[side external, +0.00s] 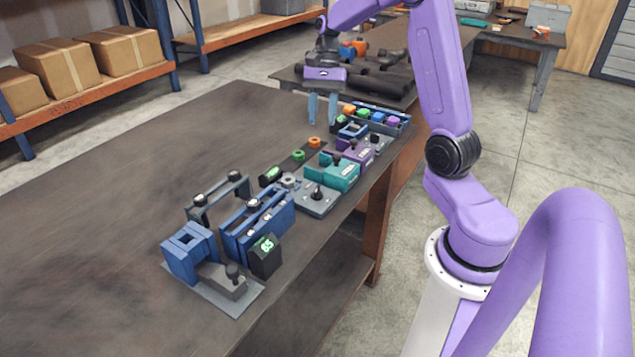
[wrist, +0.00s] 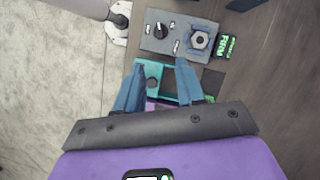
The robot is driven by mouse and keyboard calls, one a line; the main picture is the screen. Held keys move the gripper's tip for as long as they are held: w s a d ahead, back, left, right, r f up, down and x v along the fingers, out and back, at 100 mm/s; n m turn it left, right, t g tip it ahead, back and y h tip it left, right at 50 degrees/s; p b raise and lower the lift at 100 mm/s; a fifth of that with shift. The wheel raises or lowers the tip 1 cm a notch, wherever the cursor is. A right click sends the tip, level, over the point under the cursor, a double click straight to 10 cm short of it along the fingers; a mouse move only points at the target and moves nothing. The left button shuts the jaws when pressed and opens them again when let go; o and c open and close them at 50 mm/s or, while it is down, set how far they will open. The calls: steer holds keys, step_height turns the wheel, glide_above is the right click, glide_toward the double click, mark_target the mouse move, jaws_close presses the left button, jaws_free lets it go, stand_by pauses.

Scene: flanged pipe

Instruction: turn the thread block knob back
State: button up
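A grey block (side external: 315,203) with a black knob (side external: 318,191) sits on the bench near its right edge. In the wrist view the grey block (wrist: 180,44) shows its black knob (wrist: 161,30), with a pale pointer mark, beside a hex nut (wrist: 200,40). The labels are too small to read, so I cannot confirm it is the thread block. My gripper (side external: 322,121) is open and empty, pointing down above the far part of the row. In the wrist view the fingertips of my gripper (wrist: 161,64) are apart, with a teal block (wrist: 150,72) visible between and beyond them.
A lit green display (wrist: 228,46) stands beside the grey block. A teal block (side external: 340,176), a purple block (side external: 356,152) and a blue tray of coloured caps (side external: 390,130) crowd the bench's right side. Blue fixtures (side external: 190,252) stand nearer. The bench's left part (side external: 130,150) is clear.

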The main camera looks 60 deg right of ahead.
mark_target(317, 188)
steer(key=x, duration=1.7)
steer(key=shift+f, duration=0.15)
jaws_close()
